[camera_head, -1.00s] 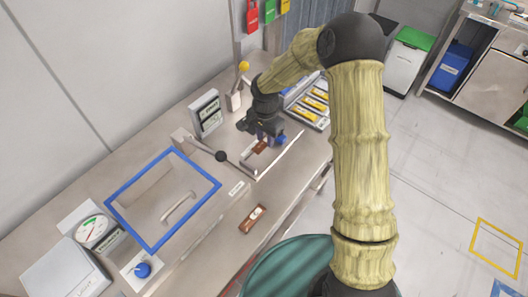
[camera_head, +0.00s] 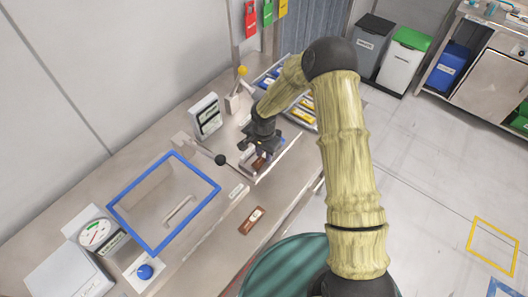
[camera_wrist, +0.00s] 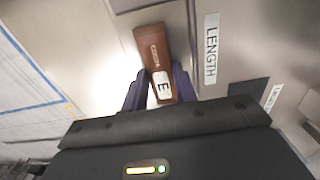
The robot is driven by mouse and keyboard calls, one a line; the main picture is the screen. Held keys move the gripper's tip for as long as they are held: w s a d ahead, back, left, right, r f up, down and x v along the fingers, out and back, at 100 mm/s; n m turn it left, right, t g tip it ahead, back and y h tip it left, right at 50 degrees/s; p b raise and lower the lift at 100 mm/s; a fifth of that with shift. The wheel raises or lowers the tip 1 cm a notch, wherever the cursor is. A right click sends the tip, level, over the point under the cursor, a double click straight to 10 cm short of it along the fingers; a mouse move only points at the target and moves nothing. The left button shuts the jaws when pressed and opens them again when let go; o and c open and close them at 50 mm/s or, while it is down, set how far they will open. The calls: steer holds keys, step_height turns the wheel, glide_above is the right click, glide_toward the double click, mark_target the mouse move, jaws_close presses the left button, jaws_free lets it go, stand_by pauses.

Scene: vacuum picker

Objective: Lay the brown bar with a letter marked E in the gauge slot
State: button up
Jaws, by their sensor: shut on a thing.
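The brown bar with a white E label (camera_wrist: 155,45) is between the two fingers of my gripper (camera_wrist: 160,88) in the wrist view, its far end sticking out past them. In the head view my gripper (camera_head: 262,155) is low over the gauge area at the back of the bench, and the held bar (camera_head: 258,164) shows below it. A LENGTH label (camera_wrist: 211,50) lies just right of the bar in the wrist view, beyond a raised metal edge. The slot is largely hidden by my gripper; I cannot tell whether the bar touches its floor.
A black-knobbed lever (camera_head: 221,160) stands close left of my gripper. Another brown bar (camera_head: 252,220) lies near the bench front.

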mark_target(264, 156)
steer(key=shift+f, duration=0.15)
steer(key=o, duration=1)
steer(key=shift+o, duration=0.2)
step_height(264, 156, up, 12)
steer(key=b, duration=0.3)
steer(key=shift+s+r, duration=0.15)
steer(key=shift+r, duration=0.05)
steer(key=shift+d, duration=0.1)
